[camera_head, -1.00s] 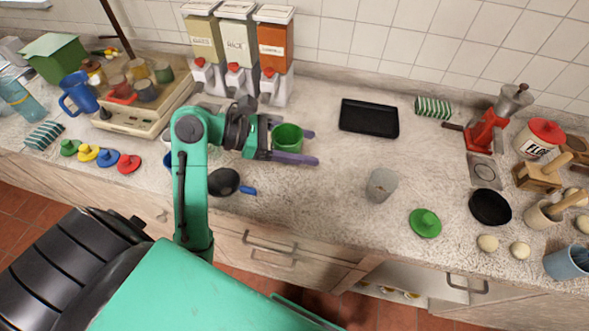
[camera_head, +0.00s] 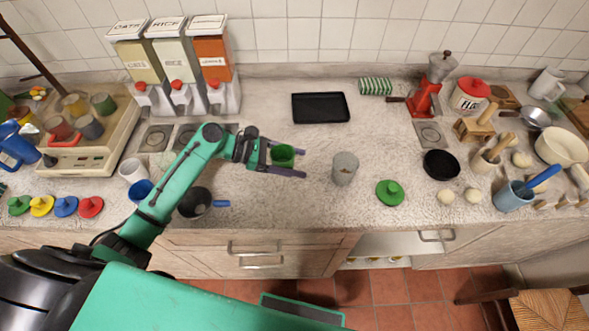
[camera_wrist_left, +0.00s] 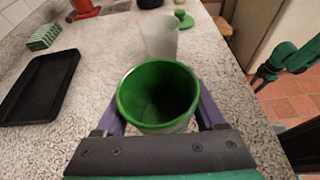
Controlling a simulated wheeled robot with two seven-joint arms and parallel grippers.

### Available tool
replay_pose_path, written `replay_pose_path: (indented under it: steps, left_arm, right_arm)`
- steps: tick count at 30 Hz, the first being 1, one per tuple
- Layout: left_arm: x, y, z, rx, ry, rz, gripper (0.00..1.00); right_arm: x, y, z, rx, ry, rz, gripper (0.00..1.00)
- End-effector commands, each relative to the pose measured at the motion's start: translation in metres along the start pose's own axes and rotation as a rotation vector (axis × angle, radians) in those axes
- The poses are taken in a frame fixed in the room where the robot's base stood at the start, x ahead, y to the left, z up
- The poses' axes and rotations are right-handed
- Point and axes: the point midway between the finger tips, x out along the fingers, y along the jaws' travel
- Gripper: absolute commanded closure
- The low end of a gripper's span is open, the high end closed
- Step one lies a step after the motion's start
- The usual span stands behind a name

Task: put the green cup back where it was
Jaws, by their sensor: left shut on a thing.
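The green cup (camera_head: 282,155) is held upright between the fingers of my left gripper (camera_head: 299,163), which is shut on it over the middle of the counter. In the left wrist view the green cup (camera_wrist_left: 158,92) shows its open rim and dark, empty-looking inside, with a finger on each side. A grey translucent cup (camera_head: 344,169) stands just to the right of the fingertips. It also shows beyond the green cup in the left wrist view (camera_wrist_left: 160,38). The gap under the held cup cannot be judged.
A black tray (camera_head: 320,108) lies behind the gripper. A green lid (camera_head: 390,193) and black bowl (camera_head: 440,165) lie right. A dark pan (camera_head: 194,203), white mug (camera_head: 133,171) and blue cup (camera_head: 141,190) stand left.

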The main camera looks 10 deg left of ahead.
Motion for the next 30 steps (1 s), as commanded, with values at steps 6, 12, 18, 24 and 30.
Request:
replay_pose_path:
  steps: [6,12,18,24,30]
  left_arm:
    - [0.015,-0.001,-0.035,-0.002,-0.002,0.001,0.90]
    - [0.018,-0.002,-0.043,0.004,-0.001,0.001,0.90]
    - [0.020,-0.002,-0.047,0.002,-0.001,0.001,0.90]
    - [0.019,-0.002,-0.046,0.002,0.000,0.001,0.00]
    - [0.018,-0.002,-0.042,0.003,0.000,0.001,0.00]
  right_arm:
    - [0.000,0.005,0.000,-0.002,0.000,0.006,0.50]
    - [0.000,0.006,0.000,-0.002,-0.001,0.009,0.50]
    - [0.001,0.009,0.000,-0.001,0.000,0.013,0.50]
    - [0.001,0.011,-0.001,-0.001,0.000,0.014,0.50]
    - [-0.001,0.011,-0.001,-0.001,0.001,0.014,0.50]
